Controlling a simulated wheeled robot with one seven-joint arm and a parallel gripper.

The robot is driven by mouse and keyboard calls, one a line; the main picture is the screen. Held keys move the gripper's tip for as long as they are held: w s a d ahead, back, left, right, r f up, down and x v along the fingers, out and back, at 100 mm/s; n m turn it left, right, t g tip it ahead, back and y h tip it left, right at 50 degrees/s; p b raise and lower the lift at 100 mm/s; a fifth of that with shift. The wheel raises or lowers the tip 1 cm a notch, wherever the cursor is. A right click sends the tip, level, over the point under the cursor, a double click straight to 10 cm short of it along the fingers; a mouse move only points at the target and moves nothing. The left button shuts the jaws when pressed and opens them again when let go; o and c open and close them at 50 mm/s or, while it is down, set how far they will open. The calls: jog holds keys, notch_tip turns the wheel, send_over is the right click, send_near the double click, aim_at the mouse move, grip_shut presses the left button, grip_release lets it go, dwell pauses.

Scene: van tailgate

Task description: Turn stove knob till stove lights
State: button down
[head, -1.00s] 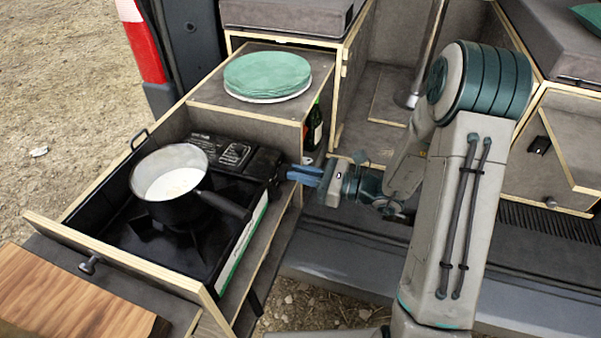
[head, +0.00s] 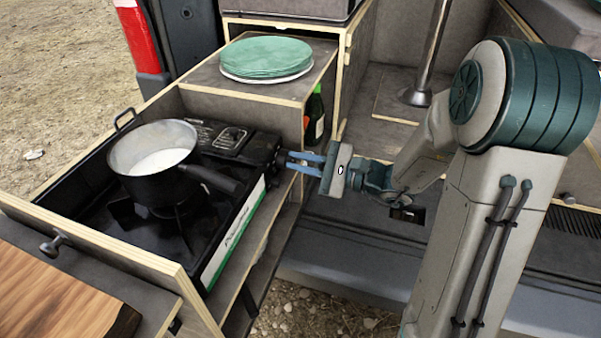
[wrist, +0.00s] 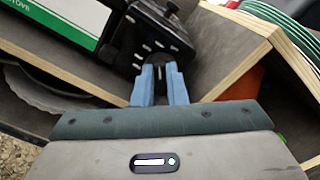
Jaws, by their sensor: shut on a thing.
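A black portable gas stove (head: 215,232) sits in the pulled-out wooden drawer, with a dark pot (head: 155,160) holding something white on its burner. My gripper (head: 290,161) reaches the right end of the stove from the right. In the wrist view my gripper (wrist: 159,72) has its blue fingers around the dark stove knob (wrist: 159,66), close to the stove's end panel with white markings. The knob is mostly hidden between the fingers. The burner under the pot is largely covered, and I see no flame.
Green plates (head: 266,58) are stacked on the wooden box behind the stove. A dark bottle (head: 315,115) stands in the compartment beside it. The pot's handle (head: 217,180) points toward my gripper. A wooden board (head: 60,295) lies at the front left.

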jog(key=n+b, duration=0.5)
jog(key=b, duration=0.3)
jog(key=f+n+b, duration=0.1)
jog(key=n+b, duration=0.4)
jog(key=b, duration=0.3)
jog(key=n+b, duration=0.6)
jog(key=b, duration=0.2)
jog(key=shift+s+f, duration=0.1)
jog(key=shift+f, duration=0.05)
jog(key=c, duration=1.5)
grip_release()
jog(key=shift+o, duration=0.2)
jog(key=p+v, duration=0.3)
jog(key=v, duration=1)
jog(key=shift+d, duration=0.4)
jog(key=shift+s, duration=0.1)
